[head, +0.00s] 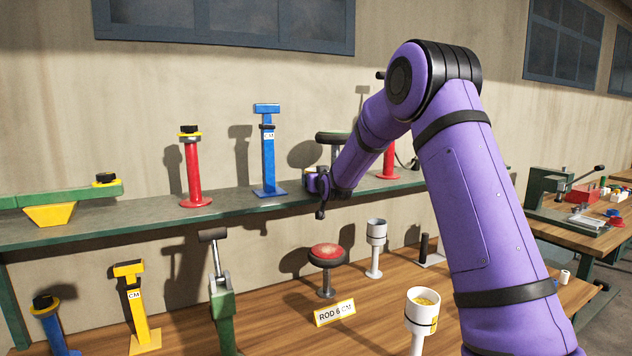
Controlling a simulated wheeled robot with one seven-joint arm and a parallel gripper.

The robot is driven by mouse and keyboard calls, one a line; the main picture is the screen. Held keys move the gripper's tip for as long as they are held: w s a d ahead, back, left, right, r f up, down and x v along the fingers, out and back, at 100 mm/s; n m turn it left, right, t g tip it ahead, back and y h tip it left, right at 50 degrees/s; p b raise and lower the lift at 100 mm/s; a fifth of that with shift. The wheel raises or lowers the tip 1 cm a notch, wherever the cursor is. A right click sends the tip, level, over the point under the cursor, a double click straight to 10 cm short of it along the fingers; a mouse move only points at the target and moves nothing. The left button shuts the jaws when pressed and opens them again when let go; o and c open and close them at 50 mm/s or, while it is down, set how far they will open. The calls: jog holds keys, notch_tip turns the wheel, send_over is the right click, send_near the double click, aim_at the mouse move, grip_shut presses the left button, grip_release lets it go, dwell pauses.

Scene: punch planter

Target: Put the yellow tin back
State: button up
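I cannot make out a yellow tin for certain. A small yellow piece (309,170) shows on the shelf beside my gripper, partly hidden by it. My gripper (320,205) is at the shelf's front edge, right of the blue post (268,158) and below a dark round top (332,137). Its fingers are small and dark, so I cannot tell whether they are open or shut or hold anything. A white cup on a stem (421,315) with yellow contents and a yellow label stands on the bench. Low yellow-rimmed black pieces sit on the red post (193,172) and the green beam (60,195).
The green shelf (235,205) runs above the wooden bench (280,325). A yellow post (136,300), a green-based lever tool (222,300), a red-topped stool (327,256), a grey cup (376,235) and a "ROD 6 CM" sign (334,313) stand on the bench.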

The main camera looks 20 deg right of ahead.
jog(key=shift+w+f, duration=0.2)
jog(key=shift+w, duration=0.2)
jog(key=shift+f, duration=0.1)
jog(key=o, duration=1.3)
